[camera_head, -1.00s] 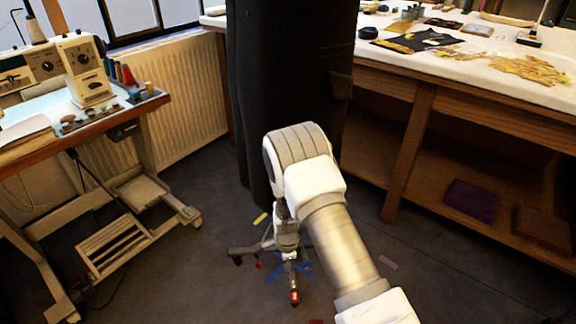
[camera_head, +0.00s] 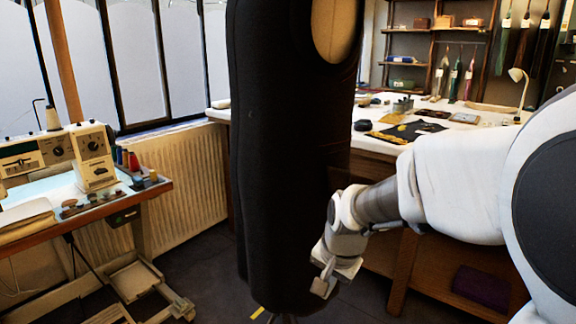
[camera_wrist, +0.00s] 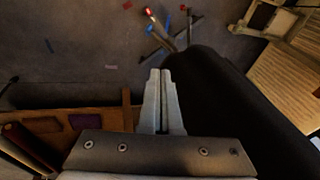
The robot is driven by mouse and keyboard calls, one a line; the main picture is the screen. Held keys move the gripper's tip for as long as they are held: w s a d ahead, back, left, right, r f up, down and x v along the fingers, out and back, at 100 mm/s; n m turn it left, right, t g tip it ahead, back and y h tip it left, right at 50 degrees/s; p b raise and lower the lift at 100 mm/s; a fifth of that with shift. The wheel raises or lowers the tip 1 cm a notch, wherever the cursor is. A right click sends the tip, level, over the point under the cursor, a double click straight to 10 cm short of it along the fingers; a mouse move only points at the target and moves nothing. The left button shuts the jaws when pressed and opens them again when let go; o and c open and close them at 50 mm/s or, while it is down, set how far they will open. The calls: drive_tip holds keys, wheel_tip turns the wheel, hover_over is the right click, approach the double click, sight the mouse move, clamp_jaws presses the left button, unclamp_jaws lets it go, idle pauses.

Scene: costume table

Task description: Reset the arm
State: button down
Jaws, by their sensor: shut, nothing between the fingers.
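My gripper (camera_head: 323,284) hangs at the end of my bent arm in the head view, in front of the lower right part of a black dress form (camera_head: 285,150). In the wrist view my gripper (camera_wrist: 161,72) has its two fingers together, with nothing between them. The dress form (camera_wrist: 225,100) runs beside the fingers on the right there. Whether the gripper touches it I cannot tell.
A sewing machine (camera_head: 92,160) stands on a table at the left. A white-topped worktable (camera_head: 470,112) with cloth pieces is behind my arm at the right. A purple box (camera_head: 482,286) lies on its low shelf. Dark floor (camera_wrist: 90,60) shows below.

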drive_tip(key=s+d+r+n+t, duration=0.1)
drive_tip(key=s+d+r+n, duration=0.15)
drive_tip(key=s, duration=0.35)
drive_tip(key=s+d+r+n+t+h, duration=0.1)
drive_tip(key=s+d+r+n, duration=0.1)
drive_tip(key=s+r, duration=0.35)
drive_tip(key=s+d+r+n+t, duration=0.1)
drive_tip(key=s+d+r+n, duration=0.1)
drive_tip(key=s, duration=0.5)
wheel_tip(320, 180, up, 24)
drive_tip(key=p, duration=2.4)
drive_tip(key=shift+g, duration=0.3)
